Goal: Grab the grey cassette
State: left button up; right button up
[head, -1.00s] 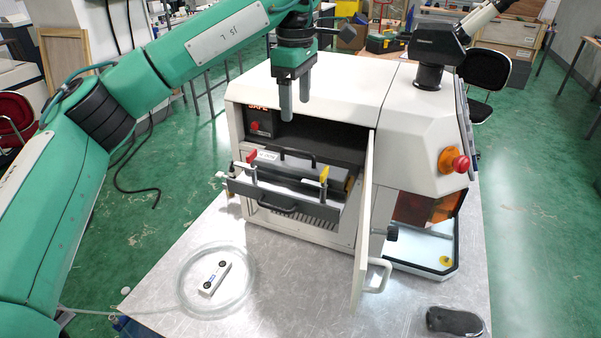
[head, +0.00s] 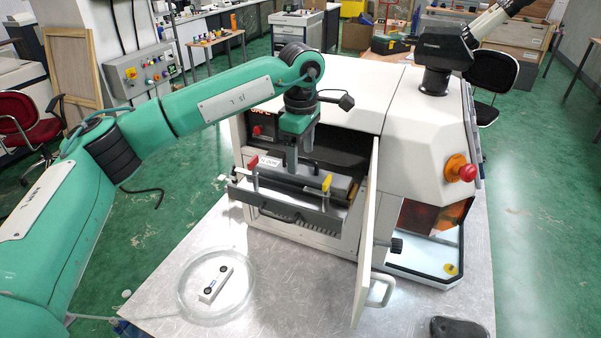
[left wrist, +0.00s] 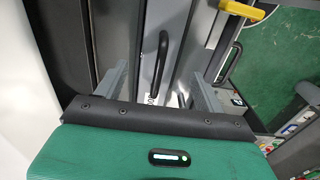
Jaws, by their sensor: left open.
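The grey cassette (head: 298,181) lies in the pulled-out drawer at the front of the white machine. A black handle (left wrist: 161,62) stands up from its top. My left gripper (head: 301,156) is open just over the cassette, pointing down. In the left wrist view, the two grey fingers of the left gripper (left wrist: 158,78) appear on either side of the handle. I cannot tell whether they touch it. The gripper partly hides the handle in the head view. My right gripper is not in view.
A red clamp (head: 253,163) and a yellow clamp (head: 327,183) flank the cassette. The open white door (head: 367,240) stands to its right. A white device (head: 215,284) lies inside a coiled clear hose on the table. The table's front middle is clear.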

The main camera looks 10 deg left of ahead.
aim_at(300, 170)
pick_arm(q)
notch_tip(300, 170, down, 4)
jog(key=p, duration=0.2)
jog(key=shift+w+a+r+p, duration=0.1)
jog(key=shift+a+p, duration=0.05)
jog(key=shift+p, duration=0.2)
jog(key=shift+f, duration=0.35)
jog(key=c, duration=1.1)
jog(key=shift+c, duration=1.2)
jog(key=shift+r, duration=0.1)
